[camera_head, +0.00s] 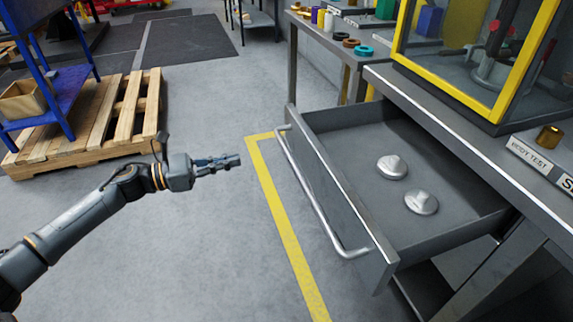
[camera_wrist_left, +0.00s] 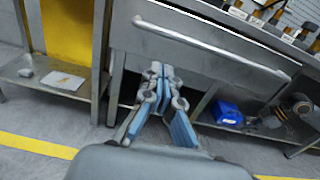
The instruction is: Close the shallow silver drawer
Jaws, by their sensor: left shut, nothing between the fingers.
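The shallow silver drawer (camera_head: 335,185) is pulled far out from under the bench at the right of the head view. A long bar handle (camera_head: 310,195) runs along its front. Two silver cone-topped pieces (camera_head: 392,167) lie on its floor. My left gripper (camera_head: 238,160) is shut and empty, left of the drawer front and apart from the handle. In the left wrist view the gripper (camera_wrist_left: 160,70) points toward the drawer front (camera_wrist_left: 150,48), with the handle (camera_wrist_left: 205,47) above its fingertips. My right gripper is not in view.
A bench (camera_head: 440,100) carries a yellow-framed enclosure (camera_head: 480,95) above the drawer. A wooden pallet (camera_head: 95,120) and blue rack (camera_head: 60,90) stand at the left. The floor between pallet and drawer is clear, with a yellow line (camera_head: 280,220). A blue bin (camera_wrist_left: 227,112) sits on a lower shelf.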

